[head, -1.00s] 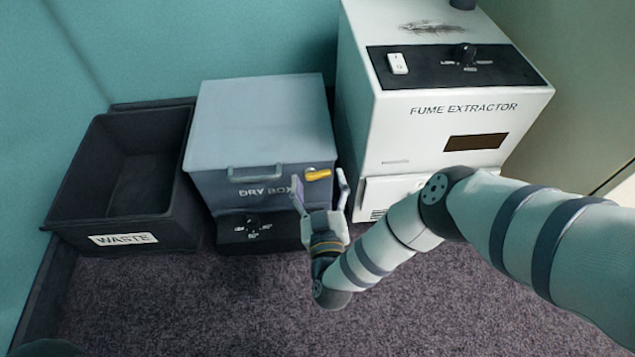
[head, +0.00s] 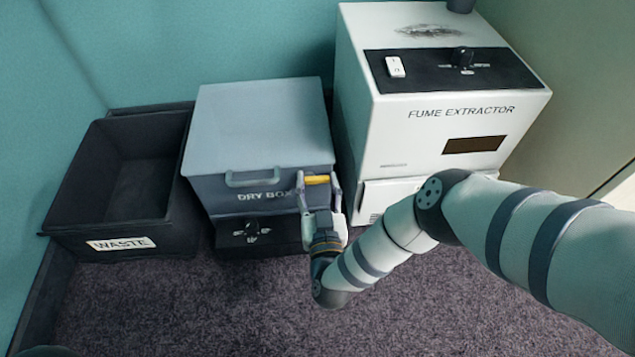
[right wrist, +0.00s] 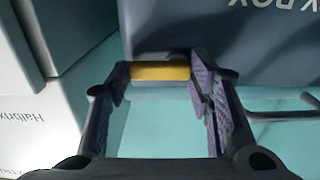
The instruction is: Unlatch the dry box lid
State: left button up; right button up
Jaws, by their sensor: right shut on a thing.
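The dry box (head: 258,125) is a grey box with a flat, closed lid and a handle (head: 254,178) on its front. A yellow latch (head: 317,180) sits at the front right, just under the lid edge. My right gripper (head: 319,186) is at the latch, with one finger on each side. In the right wrist view, the fingers are shut on the ends of the yellow latch (right wrist: 160,72), which lies level between them. My left gripper is not in view.
A black waste bin (head: 125,180) stands left of the dry box. A white fume extractor (head: 440,110) stands close on the right, beside my right arm. A black panel with a knob (head: 251,229) is below the box front. Carpet in front is clear.

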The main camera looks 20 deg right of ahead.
jog(key=o, duration=1.2)
jog(key=shift+c, duration=0.2)
jog(key=shift+s, duration=0.1)
jog(key=v, duration=1.2)
jog(key=shift+r, duration=0.1)
